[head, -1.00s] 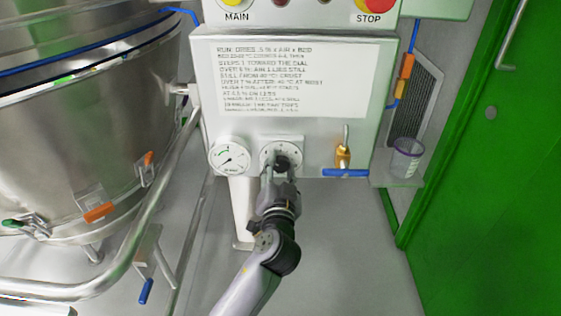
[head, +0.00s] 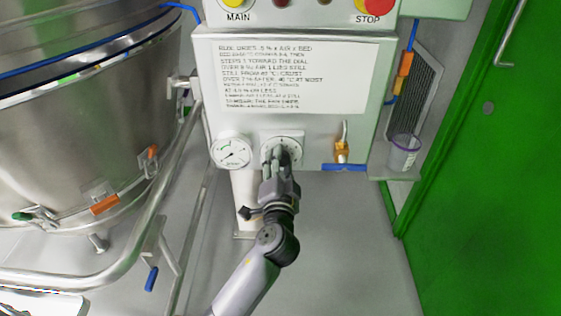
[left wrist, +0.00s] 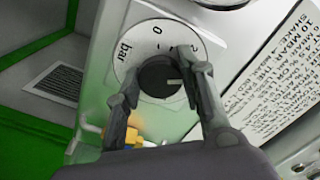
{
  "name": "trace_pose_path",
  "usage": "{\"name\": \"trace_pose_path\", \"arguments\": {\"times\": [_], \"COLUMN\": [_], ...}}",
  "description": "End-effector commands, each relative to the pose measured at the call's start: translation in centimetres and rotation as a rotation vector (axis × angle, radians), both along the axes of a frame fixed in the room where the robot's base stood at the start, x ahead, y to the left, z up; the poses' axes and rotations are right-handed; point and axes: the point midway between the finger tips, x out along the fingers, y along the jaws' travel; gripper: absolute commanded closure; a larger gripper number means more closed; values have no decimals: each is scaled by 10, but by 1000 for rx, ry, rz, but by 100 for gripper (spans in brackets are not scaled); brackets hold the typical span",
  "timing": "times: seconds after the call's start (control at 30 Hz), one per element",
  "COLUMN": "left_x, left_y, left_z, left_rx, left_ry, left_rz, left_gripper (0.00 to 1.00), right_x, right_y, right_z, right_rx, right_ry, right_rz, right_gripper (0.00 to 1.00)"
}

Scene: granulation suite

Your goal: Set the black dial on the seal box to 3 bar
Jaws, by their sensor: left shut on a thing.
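The seal box (head: 210,80) is the pale cabinet with a printed notice on its front. Its black dial (left wrist: 158,78) sits in a white round scale (left wrist: 150,42) marked "bar", 0 and further figures partly covered by a finger. The dial's light pointer mark faces the right finger in the left wrist view; I cannot read its exact setting. My left gripper (head: 281,158) is shut on the dial, and its fingers (left wrist: 160,98) straddle it in the left wrist view. In the head view the gripper hides most of the dial. My right gripper is not in view.
A round pressure gauge (head: 232,152) is just left of the dial. A brass valve (head: 342,150) with a blue handle is to the right, near a clear cup (head: 403,153). A steel vessel (head: 80,130) with a pipe rail fills the left. A green door (head: 490,180) stands right.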

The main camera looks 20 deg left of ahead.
Motion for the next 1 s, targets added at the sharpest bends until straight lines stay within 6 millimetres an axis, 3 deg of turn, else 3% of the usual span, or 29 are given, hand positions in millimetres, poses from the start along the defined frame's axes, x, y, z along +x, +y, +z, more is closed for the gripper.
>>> {"name": "trace_pose_path", "arguments": {"times": [0.2, 0.23, 0.5, 0.83, 1.0], "left_x": [1, 1, 0, -1, -19], "left_y": [0, 0, 0, -1, -6], "left_z": [3, 3, 1, 0, -1], "left_rx": [0, 0, -1, -2, -4], "left_ry": [-7, -7, -3, -1, 1], "left_rz": [-1, -1, 0, -1, -2], "left_gripper": [92, 63, 45, 44, 44], "right_x": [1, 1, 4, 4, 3], "right_y": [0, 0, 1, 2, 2], "right_z": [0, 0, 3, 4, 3], "right_rx": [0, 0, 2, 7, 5], "right_ry": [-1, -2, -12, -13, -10], "right_rz": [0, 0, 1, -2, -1], "right_gripper": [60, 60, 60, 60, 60]}}
